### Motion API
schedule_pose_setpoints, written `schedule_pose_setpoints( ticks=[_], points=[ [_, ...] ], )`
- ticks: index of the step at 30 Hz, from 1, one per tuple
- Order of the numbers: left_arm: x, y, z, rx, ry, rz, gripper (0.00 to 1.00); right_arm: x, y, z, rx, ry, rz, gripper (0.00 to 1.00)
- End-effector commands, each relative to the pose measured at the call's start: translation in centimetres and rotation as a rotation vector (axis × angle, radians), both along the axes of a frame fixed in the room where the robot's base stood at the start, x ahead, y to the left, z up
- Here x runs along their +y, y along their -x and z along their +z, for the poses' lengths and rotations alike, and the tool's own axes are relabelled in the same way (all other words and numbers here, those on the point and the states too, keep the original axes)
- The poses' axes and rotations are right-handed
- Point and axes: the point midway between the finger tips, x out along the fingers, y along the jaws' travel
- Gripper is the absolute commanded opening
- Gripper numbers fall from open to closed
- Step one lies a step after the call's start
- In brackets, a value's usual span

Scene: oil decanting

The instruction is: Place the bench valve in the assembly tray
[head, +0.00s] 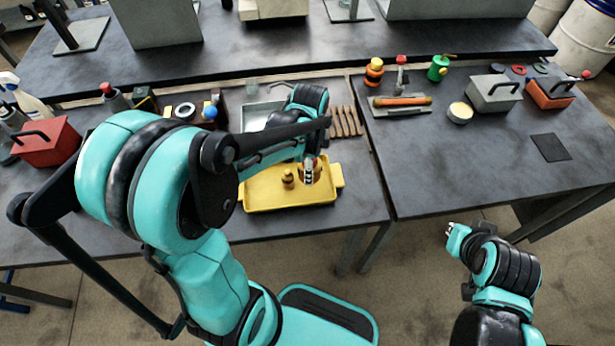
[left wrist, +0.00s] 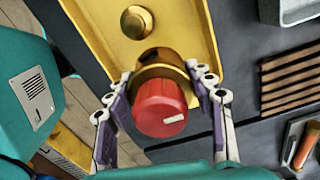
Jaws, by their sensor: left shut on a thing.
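The bench valve (left wrist: 163,104), with a red knob and a brass body, sits between the fingers of my left gripper (left wrist: 166,100). The gripper is shut on it, over the yellow assembly tray (left wrist: 188,18). In the head view the left gripper (head: 310,172) is at the tray's right part (head: 262,201), and it partly hides the valve. I cannot tell whether the valve touches the tray floor. A brass fitting (head: 288,178) stands in the tray, left of the valve; it also shows in the left wrist view (left wrist: 136,22). My right gripper (head: 457,236) is off the bench at lower right; its fingers are unclear.
A red toolbox (head: 47,142) stands at left. A grey box (head: 493,92) and a small tray with an orange-handled tool (head: 400,108) are on the right bench, whose front is mostly clear.

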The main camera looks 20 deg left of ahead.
Motion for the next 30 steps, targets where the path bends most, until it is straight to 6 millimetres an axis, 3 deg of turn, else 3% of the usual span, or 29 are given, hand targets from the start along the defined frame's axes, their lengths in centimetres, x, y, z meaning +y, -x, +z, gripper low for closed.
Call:
schedule_pose_setpoints(
  ticks=[5, 12, 23, 24, 26, 30],
  points=[
    [0.4, 0.0, -1.1, 0.0, 0.0, -0.002, 0.07, 0.0, 0.0, -0.6, 0.0, 0.0, 0.0, 0.0],
    [0.3, 0.0, -4.3, 0.0, 0.0, -0.001, 0.07, 0.0, 0.0, -2.1, 0.0, 0.0, 0.0, 0.0],
    [0.3, 0.0, -4.5, 0.0, 0.0, -0.001, 0.07, 0.0, 0.0, -2.3, 0.0, 0.0, 0.0, 0.0],
    [0.3, 0.0, -4.5, 0.0, 0.0, -0.001, 0.59, 0.0, 0.0, -2.3, 0.0, 0.0, 0.0, 0.0],
    [0.3, 0.0, -4.5, 0.0, 0.0, -0.001, 0.74, 0.0, 0.0, -2.2, 0.0, 0.0, 0.0, 0.0],
    [0.3, 0.0, -4.5, 0.0, 0.0, -0.001, 0.74, 0.0, 0.0, -2.2, 0.0, 0.0, 0.0, 0.0]
  ],
)
